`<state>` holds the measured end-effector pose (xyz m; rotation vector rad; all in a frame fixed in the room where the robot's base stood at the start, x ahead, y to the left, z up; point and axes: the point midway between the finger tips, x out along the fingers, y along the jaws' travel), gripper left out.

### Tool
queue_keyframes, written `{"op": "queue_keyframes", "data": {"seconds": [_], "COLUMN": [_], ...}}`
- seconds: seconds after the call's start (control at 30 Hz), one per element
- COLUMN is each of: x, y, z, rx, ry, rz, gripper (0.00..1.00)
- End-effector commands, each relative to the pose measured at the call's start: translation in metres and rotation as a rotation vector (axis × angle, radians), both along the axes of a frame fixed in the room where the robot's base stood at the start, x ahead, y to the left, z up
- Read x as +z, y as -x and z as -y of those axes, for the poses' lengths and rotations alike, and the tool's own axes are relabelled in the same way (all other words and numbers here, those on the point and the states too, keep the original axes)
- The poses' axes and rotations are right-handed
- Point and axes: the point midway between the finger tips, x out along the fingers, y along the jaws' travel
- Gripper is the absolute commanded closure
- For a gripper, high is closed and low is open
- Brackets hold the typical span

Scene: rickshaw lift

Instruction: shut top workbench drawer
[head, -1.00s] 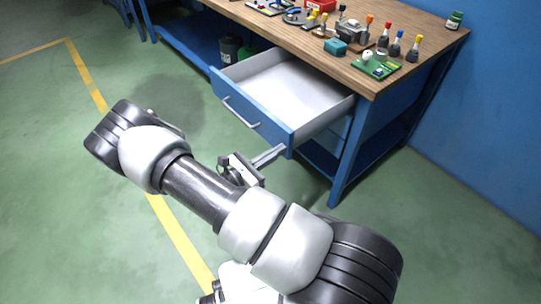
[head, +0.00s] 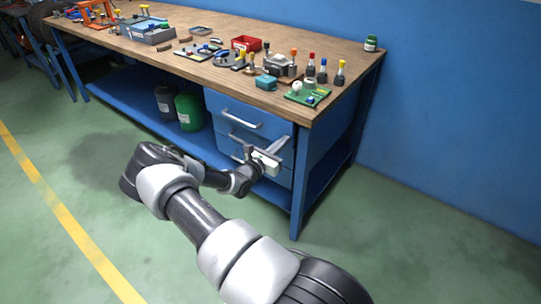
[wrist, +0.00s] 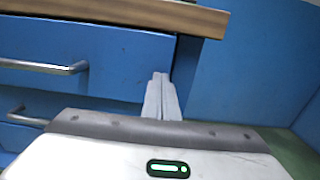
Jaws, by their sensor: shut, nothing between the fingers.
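The top drawer (head: 239,114) of the workbench is pushed in, and its blue front looks about flush with the bench frame. Its silver handle (head: 243,123) is on the left in the wrist view (wrist: 45,67). My gripper (head: 273,151) is in front of the drawers, to the right of the handles. In the wrist view its two fingers (wrist: 161,92) are together and empty, pointing at the right part of the top drawer's front. I cannot tell whether the fingertips touch that front.
The wooden worktop (head: 215,75) above holds several tools, a red bin (head: 245,43) and a green circuit board (head: 307,93). A second drawer handle (head: 241,144) is below the top one. A green canister (head: 189,111) stands on the lower shelf. The floor on the left is clear.

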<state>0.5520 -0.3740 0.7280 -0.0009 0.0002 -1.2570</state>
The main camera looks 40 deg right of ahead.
Motion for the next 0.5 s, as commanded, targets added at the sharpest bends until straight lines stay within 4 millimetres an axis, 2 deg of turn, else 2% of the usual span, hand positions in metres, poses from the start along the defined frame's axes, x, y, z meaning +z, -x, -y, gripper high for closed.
{"op": "queue_keyframes", "data": {"seconds": [0.1, 0.2, 0.5], "x": [-0.001, 0.000, 0.002], "y": [-0.005, -0.008, -0.010], "z": [0.016, 0.023, 0.030], "rx": [-0.001, 0.000, 0.001], "ry": [-0.001, 0.000, 0.002], "rz": [0.000, 0.001, 0.002], "gripper": [1.00, 1.00, 1.00]}}
